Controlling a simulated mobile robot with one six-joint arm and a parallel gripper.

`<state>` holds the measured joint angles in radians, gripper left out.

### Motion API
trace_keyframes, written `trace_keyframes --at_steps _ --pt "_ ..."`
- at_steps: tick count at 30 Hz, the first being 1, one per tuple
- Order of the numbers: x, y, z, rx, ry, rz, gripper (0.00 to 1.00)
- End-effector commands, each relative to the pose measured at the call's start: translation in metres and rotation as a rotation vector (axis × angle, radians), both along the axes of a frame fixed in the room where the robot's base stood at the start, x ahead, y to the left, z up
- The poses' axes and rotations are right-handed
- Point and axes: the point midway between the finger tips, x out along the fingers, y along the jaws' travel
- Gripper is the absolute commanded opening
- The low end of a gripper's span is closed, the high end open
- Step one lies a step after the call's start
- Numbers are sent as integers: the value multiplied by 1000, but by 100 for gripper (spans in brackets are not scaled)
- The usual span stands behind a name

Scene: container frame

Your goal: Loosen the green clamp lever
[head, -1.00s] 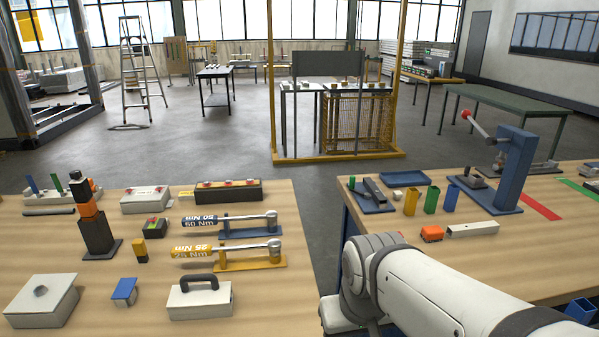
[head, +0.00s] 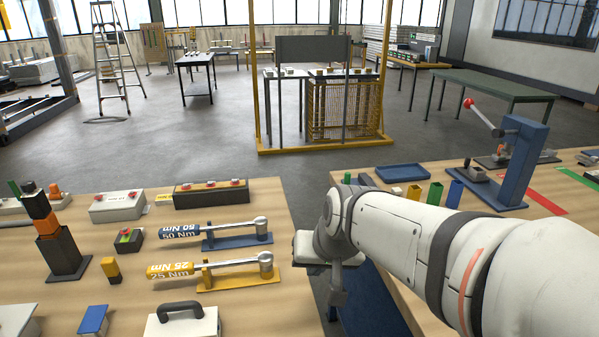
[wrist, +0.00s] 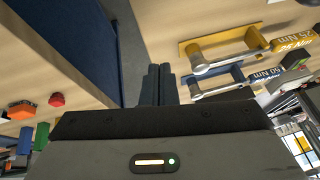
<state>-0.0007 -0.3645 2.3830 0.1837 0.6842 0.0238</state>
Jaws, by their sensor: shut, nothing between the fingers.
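I cannot make out a green clamp lever in either view. My gripper shows in the wrist view (wrist: 158,85), its two dark fingers together with nothing between them. They point over the gap between the two wooden benches. In the head view my white arm reaches in from the right and its end hangs over the same gap, beside the right end of the yellow torque wrench stand. My arm hides much of the right bench.
On the left bench are a blue-stand wrench (head: 230,236), a yellow-stand wrench (head: 215,272) and boxes with buttons. On the right bench are a green bin (head: 436,193), a blue tray (head: 402,172) and a blue press (head: 518,160) with a red-knobbed lever.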

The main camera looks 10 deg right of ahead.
Motion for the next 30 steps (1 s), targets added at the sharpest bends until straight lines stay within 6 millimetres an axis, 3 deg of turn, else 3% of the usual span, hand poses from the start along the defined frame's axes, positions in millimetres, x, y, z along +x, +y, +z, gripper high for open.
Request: trace_keyframes --at_steps 1,4,9,12,15,20,25,30 --pt "41 11 4 72 -82 -55 0" --pt "128 26 29 235 -276 -214 0" --pt "258 21 63 485 -581 -563 0" --pt "317 3 68 609 -739 -800 0" --pt "359 -23 55 695 -876 -1066 0" --pt "389 -57 9 742 -1043 -1474 0" --pt "387 -73 -41 706 -1138 -1776 0" --pt "382 -77 -62 672 -1175 -1903 0"
